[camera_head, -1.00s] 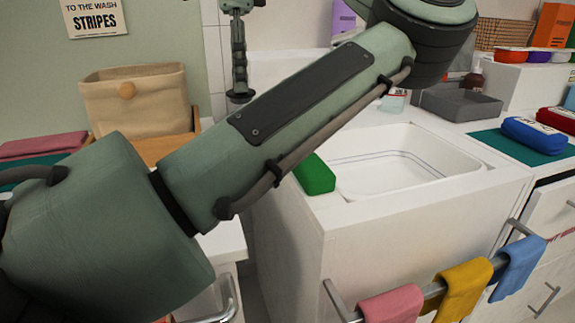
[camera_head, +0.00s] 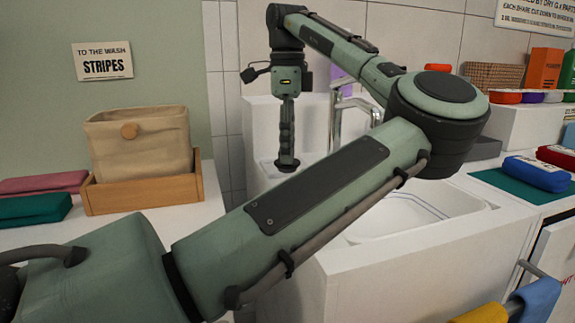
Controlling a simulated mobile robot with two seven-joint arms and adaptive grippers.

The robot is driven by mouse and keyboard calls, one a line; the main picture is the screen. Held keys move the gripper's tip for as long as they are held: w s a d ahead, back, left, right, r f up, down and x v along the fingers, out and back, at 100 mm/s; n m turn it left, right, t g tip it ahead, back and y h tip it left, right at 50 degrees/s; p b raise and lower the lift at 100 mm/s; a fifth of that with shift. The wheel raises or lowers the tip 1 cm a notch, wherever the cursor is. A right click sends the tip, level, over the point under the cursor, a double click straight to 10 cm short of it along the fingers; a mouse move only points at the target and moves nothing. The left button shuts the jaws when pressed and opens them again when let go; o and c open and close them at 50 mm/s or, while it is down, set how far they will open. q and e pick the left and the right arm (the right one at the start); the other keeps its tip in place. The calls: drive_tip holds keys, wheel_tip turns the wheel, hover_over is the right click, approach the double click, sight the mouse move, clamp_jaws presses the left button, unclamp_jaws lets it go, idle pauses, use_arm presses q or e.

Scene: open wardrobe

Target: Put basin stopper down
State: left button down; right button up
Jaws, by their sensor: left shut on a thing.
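My left gripper (camera_head: 287,152) points straight down at the back left of the basin. Its dark fingers are shut on a small dark disc at their tips, which looks like the basin stopper (camera_head: 287,164). The fingers hide most of it. It is in front of the white ledge beside the basin; I cannot tell whether it touches a surface. The white basin (camera_head: 440,203) is open at the top, and my left arm crosses in front of its left part. My right gripper is not in view.
A chrome tap (camera_head: 336,118) stands behind the basin, close right of my gripper. A beige fabric bin (camera_head: 140,145) sits in a wooden tray (camera_head: 145,195) at left. A blue packet (camera_head: 535,172) lies on a green mat (camera_head: 515,187) at right. Cloths hang at the front right.

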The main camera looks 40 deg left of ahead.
use_arm(q)
drive_tip(key=shift+f, duration=0.35)
wheel_tip(320, 180, down, 4)
drive_tip(key=shift+r, duration=0.25)
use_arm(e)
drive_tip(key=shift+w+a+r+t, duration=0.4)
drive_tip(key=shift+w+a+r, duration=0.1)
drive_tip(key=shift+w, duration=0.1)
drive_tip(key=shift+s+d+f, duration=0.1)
use_arm(q)
drive_tip(key=c, duration=0.9)
unclamp_jaws()
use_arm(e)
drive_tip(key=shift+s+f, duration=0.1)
use_arm(q)
wheel_tip(320, 180, up, 4)
drive_tip(key=shift+r, duration=0.2)
wheel_tip(320, 180, up, 6)
drive_tip(key=shift+r+p, duration=0.25)
drive_tip(key=shift+p, duration=0.5)
drive_tip(key=shift+r, duration=0.65)
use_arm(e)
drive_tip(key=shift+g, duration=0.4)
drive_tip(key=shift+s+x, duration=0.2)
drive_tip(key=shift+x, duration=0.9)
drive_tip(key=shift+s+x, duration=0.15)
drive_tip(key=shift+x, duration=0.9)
